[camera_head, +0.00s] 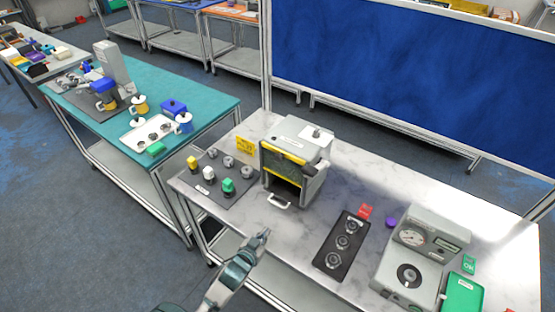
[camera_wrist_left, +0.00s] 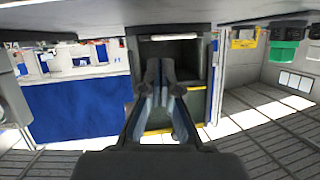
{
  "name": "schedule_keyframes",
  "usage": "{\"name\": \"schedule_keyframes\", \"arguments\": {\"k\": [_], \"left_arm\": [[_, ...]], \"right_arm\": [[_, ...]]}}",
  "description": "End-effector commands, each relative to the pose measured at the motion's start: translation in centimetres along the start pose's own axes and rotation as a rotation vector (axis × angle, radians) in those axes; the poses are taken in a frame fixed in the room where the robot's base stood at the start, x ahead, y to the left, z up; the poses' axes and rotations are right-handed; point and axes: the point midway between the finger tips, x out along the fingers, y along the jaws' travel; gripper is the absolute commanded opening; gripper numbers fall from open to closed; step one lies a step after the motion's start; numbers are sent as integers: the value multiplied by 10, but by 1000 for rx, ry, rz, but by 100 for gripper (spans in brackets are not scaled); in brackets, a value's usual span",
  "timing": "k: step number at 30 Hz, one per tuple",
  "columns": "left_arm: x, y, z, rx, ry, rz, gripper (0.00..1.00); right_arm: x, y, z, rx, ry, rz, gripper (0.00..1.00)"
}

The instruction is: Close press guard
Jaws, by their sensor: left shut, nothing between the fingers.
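The press (camera_head: 311,140) is a pale box on the marble-look table. Its dark guard panel with yellow edges (camera_head: 284,162) covers the upper front, and the opening below it is dark and uncovered. A pale handle (camera_head: 279,202) sticks out low at the front. My left gripper (camera_head: 263,237) is shut and empty, in front of the press and apart from it, on the near side of the handle. In the left wrist view, which looks upside down, the gripper (camera_wrist_left: 160,70) points at the press opening (camera_wrist_left: 168,52). My right gripper is not in view.
A dark mat with coloured pieces (camera_head: 211,189) lies left of the press, with a yellow sign (camera_head: 245,146) behind. A black tray (camera_head: 340,262) and a gauge machine (camera_head: 415,255) stand right. Bare tabletop lies between the press and the black tray.

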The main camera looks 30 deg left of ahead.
Motion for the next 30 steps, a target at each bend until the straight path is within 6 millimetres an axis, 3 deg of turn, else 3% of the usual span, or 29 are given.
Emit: {"name": "schedule_keyframes", "arguments": {"k": [5, 9, 12, 19, 30], "left_arm": [[11, -36, -87, -4, 356, -2, 0], [-3, -61, -158, 10, 664, 41, 0], [-17, -70, -189, 27, 812, 77, 0], [-24, -73, -216, 41, 912, 108, 0], [18, -63, -275, 42, 910, 107, 0]], "right_arm": [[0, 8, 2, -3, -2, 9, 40], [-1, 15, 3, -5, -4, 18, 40], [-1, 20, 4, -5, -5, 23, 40], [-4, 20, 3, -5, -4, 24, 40], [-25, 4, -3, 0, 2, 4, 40]]}}
